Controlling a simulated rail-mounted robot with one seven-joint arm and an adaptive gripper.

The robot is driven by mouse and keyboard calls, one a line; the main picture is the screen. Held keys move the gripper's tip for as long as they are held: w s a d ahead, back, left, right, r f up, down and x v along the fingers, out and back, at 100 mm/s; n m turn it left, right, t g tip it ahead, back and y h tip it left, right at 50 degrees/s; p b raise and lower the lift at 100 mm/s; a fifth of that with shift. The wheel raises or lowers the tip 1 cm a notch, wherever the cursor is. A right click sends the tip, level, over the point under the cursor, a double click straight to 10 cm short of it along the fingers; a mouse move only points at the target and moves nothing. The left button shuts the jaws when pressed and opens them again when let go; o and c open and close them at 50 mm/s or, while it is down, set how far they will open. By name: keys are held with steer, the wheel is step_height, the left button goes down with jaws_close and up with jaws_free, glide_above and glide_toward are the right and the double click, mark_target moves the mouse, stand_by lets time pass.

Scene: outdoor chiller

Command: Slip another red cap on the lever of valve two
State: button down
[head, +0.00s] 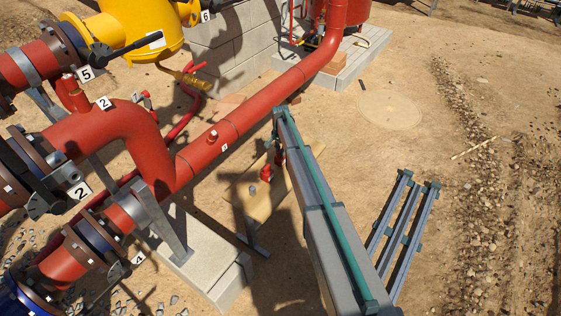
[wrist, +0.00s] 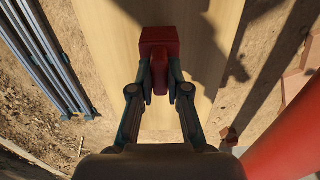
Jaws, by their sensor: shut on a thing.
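A red cap (wrist: 160,42) is gripped between the two fingers of my gripper (wrist: 160,78) in the wrist view, above a pale wooden board. In the head view a small red object (head: 266,172) shows over the board, beside my arm; my gripper is too small and covered there to make out. Valve two, with a white "2" plate (head: 80,191), sits on the red pipe at the left. Its dark body (head: 66,175) shows beside the plate. I cannot clearly tell its lever's outline or whether a cap is on it.
A long red pipe (head: 258,103) runs between the board and the concrete wall. Concrete blocks (head: 205,262) stand below the pipes. A slatted bench (head: 404,232) is at the right, with open sand beyond.

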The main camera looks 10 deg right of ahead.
steer(key=shift+r, duration=0.75)
steer(key=c, duration=1.7)
jaws_free()
jaws_close()
steer(key=shift+r+p, duration=0.55)
steer(key=shift+r, duration=0.15)
steer(key=shift+c, duration=0.2)
jaws_free()
jaws_close()
